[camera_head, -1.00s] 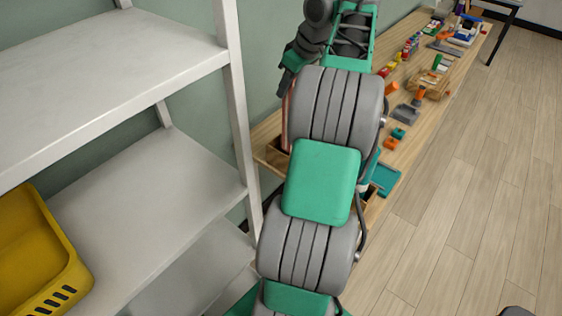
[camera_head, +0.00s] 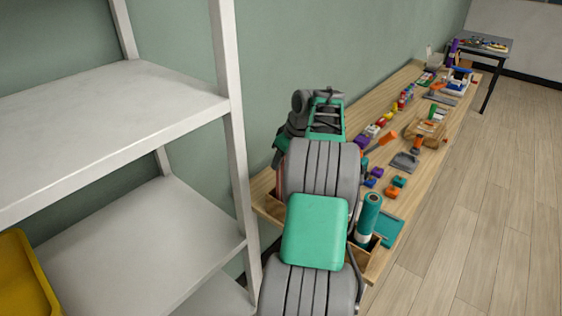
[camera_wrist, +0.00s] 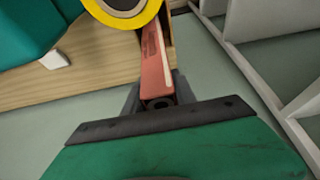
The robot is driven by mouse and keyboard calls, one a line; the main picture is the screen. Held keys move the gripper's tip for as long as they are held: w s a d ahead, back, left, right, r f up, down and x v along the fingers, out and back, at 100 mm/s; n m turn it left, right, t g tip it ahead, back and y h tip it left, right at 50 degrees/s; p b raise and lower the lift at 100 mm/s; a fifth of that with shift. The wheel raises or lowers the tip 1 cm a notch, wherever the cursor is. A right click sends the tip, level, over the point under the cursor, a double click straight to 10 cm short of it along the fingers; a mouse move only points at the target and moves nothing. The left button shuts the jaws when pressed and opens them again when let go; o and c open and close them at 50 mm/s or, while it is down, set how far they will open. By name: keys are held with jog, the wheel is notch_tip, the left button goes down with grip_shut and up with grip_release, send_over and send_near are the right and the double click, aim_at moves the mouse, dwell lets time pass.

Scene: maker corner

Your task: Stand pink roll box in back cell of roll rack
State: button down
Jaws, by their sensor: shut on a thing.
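The pink roll box (camera_wrist: 154,62) is a long, narrow box in the wrist view, with its near end between the fingers of my gripper (camera_wrist: 157,90). My gripper is shut on it. In the head view only a thin pink strip (camera_head: 279,180) shows left of my arm, roughly upright, over the left end of the wooden roll rack (camera_head: 273,208). My arm hides the rack's middle and most of the gripper. Wood shows beside the box's far end in the wrist view; I cannot tell whether the box is inside the back cell.
A teal roll (camera_head: 370,215) stands in the rack's right end. In the wrist view a yellow ring-shaped roll end (camera_wrist: 122,10) is close to the box. A white shelf unit (camera_head: 232,130) is at left. The wooden bench (camera_head: 440,150) carries many small items; the floor right is clear.

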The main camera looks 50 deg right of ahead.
jog(key=shift+f, duration=0.1)
jog(key=shift+f, duration=0.15)
jog(key=c, duration=1)
grip_release()
jog(key=p+v, duration=0.2)
jog(key=v, duration=1)
jog(key=shift+r, duration=0.3)
